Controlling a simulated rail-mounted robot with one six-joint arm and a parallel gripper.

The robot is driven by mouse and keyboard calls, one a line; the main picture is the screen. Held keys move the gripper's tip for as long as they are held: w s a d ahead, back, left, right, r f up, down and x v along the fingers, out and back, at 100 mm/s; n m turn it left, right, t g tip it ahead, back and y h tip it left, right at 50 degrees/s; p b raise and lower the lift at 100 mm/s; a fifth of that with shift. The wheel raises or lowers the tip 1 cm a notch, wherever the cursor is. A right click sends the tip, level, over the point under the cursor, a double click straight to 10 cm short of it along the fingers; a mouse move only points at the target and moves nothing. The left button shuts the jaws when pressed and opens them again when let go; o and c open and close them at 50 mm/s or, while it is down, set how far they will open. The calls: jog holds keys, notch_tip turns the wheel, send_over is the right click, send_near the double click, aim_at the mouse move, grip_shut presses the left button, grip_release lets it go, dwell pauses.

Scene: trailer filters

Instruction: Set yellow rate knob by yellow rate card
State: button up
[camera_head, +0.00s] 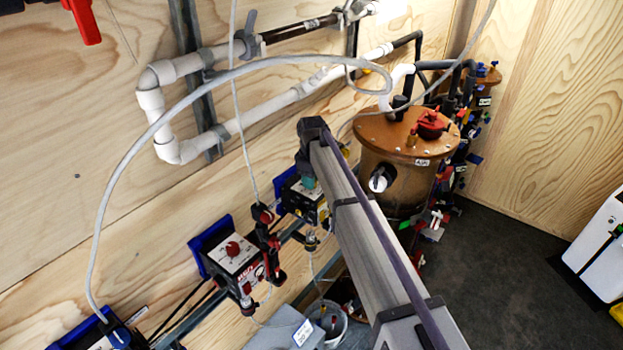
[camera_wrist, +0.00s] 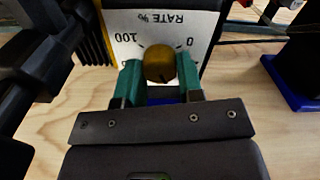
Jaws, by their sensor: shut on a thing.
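The yellow rate knob (camera_wrist: 159,63) sits on a white dial face (camera_wrist: 205,22) marked "RATE %", with 0 and 100 readable upside down in the wrist view. My gripper (camera_wrist: 160,82) has its green fingers on either side of the knob and is shut on it. In the head view, my gripper (camera_head: 308,183) is at the yellow-edged pump (camera_head: 302,203), partly hidden by my arm; the knob is hidden there. A dark mark shows on the knob's lower edge, but its exact setting is unclear. I cannot make out a yellow rate card in either view.
A similar pump with a red knob (camera_head: 233,248) stands left of the yellow one, with red-black fittings (camera_head: 266,228) between them. A brown tank (camera_head: 398,165) stands right of my arm. A grey hose (camera_head: 150,122) arcs across the left. Dark floor (camera_head: 500,255) is open at right.

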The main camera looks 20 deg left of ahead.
jog(key=shift+m, duration=0.3)
jog(key=m, duration=0.4)
jog(key=shift+m, duration=0.3)
jog(key=m, duration=0.4)
jog(key=shift+m, duration=0.3)
jog(key=m, duration=0.5)
jog(key=shift+m, duration=2.4)
jog(key=o, duration=0.9)
